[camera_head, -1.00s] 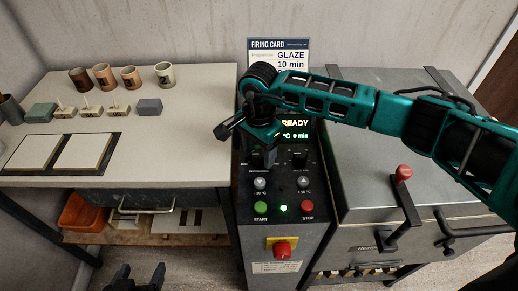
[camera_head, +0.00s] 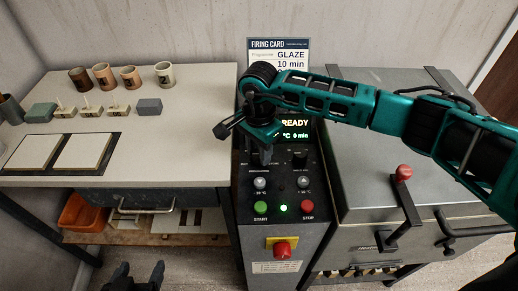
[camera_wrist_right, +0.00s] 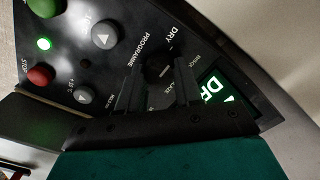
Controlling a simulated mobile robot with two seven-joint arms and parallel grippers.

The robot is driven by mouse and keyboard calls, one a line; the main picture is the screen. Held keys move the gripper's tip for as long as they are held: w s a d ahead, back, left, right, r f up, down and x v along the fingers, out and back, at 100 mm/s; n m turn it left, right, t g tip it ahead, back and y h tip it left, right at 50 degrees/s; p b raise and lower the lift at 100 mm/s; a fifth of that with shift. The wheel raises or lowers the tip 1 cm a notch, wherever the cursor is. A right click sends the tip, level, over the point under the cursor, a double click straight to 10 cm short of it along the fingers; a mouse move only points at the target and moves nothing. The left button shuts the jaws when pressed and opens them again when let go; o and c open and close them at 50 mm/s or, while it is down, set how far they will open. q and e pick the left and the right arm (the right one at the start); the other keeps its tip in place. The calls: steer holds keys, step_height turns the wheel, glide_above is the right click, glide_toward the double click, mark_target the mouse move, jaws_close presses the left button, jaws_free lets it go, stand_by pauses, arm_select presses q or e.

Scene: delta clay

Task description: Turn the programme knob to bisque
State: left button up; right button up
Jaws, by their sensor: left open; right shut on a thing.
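The programme knob (camera_wrist_right: 158,72) is a dark dial on the black control panel, seen in the right wrist view between my fingers. In the head view my right gripper (camera_head: 263,155) comes down from above and hides the knob. The green display (camera_head: 296,130) shows READY in the head view; its letters DR show in the wrist view. My left gripper (camera_head: 138,277) is open and empty at the bottom edge.
A second knob (camera_head: 300,160) stands right of my right gripper. Below are grey arrow buttons, the green START (camera_head: 261,215), the red STOP (camera_head: 307,207) and a red emergency button (camera_head: 282,249). The firing card (camera_head: 279,54) reads GLAZE, 10 min. The kiln (camera_head: 365,180) is right; a worktable (camera_head: 190,130) is left.

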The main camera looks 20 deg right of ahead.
steer(key=m+b, duration=0.1)
steer(key=m, duration=0.5)
steer(key=m+b, duration=0.1)
steer(key=m, duration=0.3)
steer(key=shift+m, duration=0.7)
steer(key=o, duration=1)
steer(key=shift+o, duration=0.2)
